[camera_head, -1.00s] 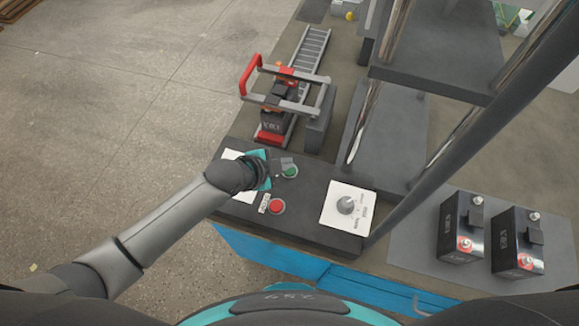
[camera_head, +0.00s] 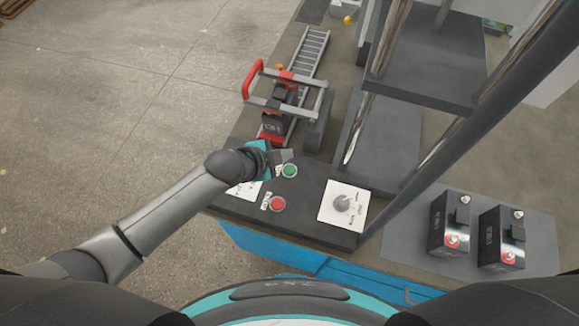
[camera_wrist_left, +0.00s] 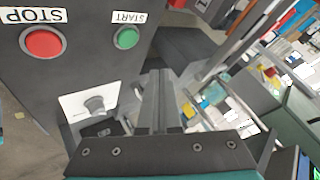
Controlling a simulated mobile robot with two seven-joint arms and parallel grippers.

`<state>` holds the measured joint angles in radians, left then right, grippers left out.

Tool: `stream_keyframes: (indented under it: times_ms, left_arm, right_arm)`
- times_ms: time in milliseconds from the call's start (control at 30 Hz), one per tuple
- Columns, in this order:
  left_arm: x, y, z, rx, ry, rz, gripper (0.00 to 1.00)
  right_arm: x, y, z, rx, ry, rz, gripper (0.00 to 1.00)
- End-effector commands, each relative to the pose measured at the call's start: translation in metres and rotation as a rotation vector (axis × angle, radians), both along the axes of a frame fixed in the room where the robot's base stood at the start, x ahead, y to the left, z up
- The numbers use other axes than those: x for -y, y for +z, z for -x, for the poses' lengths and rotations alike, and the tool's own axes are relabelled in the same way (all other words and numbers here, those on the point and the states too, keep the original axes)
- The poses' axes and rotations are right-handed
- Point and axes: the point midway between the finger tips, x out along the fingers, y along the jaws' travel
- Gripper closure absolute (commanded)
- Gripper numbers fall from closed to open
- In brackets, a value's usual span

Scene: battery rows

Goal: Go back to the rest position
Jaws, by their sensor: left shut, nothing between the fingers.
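My left gripper (camera_head: 284,156) is over the dark control panel (camera_head: 300,220), just beyond the green start button (camera_head: 289,170) in the head view. In the left wrist view its fingers (camera_wrist_left: 158,100) are shut together with nothing between them. The start button (camera_wrist_left: 127,38) and the red stop button (camera_wrist_left: 43,43) show at the upper left there. The stop button also shows in the head view (camera_head: 278,203). The fingertips look apart from both buttons. My right gripper is in neither view.
A white dial plate (camera_head: 342,204) is on the panel's right. Two batteries (camera_head: 450,225) (camera_head: 501,238) stand on a grey mat at right. A metal post and shelf rise behind. Open floor lies left.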

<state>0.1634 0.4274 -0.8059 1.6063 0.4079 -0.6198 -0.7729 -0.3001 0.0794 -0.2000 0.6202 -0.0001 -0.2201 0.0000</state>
Motion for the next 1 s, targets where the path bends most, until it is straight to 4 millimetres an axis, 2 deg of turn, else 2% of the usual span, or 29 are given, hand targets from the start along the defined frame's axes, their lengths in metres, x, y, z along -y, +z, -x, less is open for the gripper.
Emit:
stream_keyframes:
  times_ms: [433,567,667,767,867,1000]
  left_arm:
    - [0.0,0.0,0.0,0.0,0.001,0.001,1.0]
    - [0.004,0.004,0.008,-0.028,0.027,0.022,1.0]
    - [0.008,0.012,0.024,-0.095,0.1,0.061,1.0]
    - [0.003,0.025,0.045,-0.19,0.23,0.108,1.0]
    - [-0.015,0.037,0.067,-0.292,0.401,0.146,1.0]
    - [-0.051,0.051,0.097,-0.408,0.644,0.17,1.0]
  right_arm:
    - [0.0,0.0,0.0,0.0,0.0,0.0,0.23]
    - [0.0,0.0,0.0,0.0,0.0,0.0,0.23]
    - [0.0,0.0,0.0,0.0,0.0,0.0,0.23]
    - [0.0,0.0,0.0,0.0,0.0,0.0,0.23]
    - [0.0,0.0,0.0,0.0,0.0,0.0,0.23]
    - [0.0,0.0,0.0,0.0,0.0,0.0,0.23]
